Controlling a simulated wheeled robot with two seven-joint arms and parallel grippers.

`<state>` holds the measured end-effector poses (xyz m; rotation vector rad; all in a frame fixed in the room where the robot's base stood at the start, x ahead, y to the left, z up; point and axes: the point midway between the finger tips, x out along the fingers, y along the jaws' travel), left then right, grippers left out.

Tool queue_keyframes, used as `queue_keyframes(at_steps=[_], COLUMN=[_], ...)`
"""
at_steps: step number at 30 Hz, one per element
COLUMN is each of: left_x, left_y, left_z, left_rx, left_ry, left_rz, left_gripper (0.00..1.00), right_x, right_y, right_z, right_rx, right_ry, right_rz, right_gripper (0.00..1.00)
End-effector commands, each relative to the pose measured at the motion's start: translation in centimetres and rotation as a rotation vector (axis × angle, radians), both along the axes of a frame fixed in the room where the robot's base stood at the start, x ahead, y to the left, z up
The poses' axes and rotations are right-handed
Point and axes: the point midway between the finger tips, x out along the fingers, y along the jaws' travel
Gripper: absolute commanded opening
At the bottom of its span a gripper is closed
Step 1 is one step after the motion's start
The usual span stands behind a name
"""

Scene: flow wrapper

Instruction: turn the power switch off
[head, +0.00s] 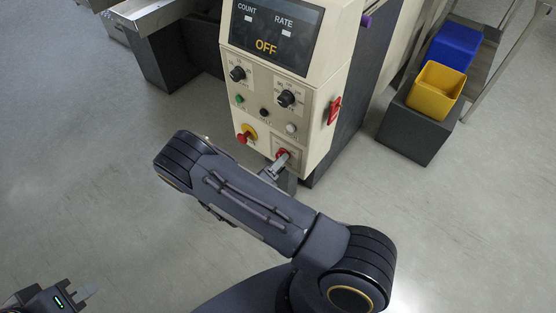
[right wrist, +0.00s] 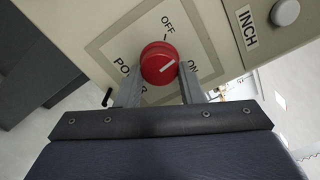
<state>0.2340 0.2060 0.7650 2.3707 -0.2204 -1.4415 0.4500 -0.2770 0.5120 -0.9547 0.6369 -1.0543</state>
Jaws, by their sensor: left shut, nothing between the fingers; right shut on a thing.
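The red round power switch (head: 282,153) is at the lower right of the cream control panel in the head view, partly hidden by my right gripper (head: 276,165). In the right wrist view the red knob (right wrist: 158,62) sits on a plate marked POWER, OFF and ON. Its white line slants up to the right, on the side of the ON label. My right gripper (right wrist: 160,88) is shut on the knob, one finger at each side. My left gripper (head: 86,291) is shut and empty at the lower left, far from the panel.
The panel's display (head: 270,35) reads OFF in orange. A yellow-based red button (head: 246,134) is left of the switch, and a red side handle (head: 334,110) is at right. Blue (head: 452,47) and yellow (head: 436,88) bins stand at right. The floor at left is clear.

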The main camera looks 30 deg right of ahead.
Motion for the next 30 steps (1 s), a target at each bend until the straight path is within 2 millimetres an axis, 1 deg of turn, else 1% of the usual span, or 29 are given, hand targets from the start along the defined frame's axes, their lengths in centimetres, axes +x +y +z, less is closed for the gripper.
queue_keyframes(at_steps=[3, 15, 21, 30], left_x=[0.0, 0.0, 0.0, 0.0], left_y=[0.0, 0.0, 0.0, 0.0], left_z=[0.6, 1.6, 1.9, 2.0], left_rx=[0.0, 0.0, 0.0, 0.0], left_ry=[0.0, 0.0, 0.0, 0.0], left_rz=[0.0, 0.0, 0.0, 0.0], left_gripper=[0.0, 0.0, 0.0, 0.0], right_x=[-0.1, -0.2, -0.2, -0.2], right_y=[0.0, 0.0, 0.0, 0.0], right_z=[0.1, 0.2, 0.2, 0.2], right_rx=[-0.04, -0.17, -0.213, -0.244], right_ry=[0.103, 0.419, 0.525, 0.6], right_rz=[-0.001, -0.001, 0.0, 0.0], right_gripper=[0.12, 0.12, 0.12, 0.12])
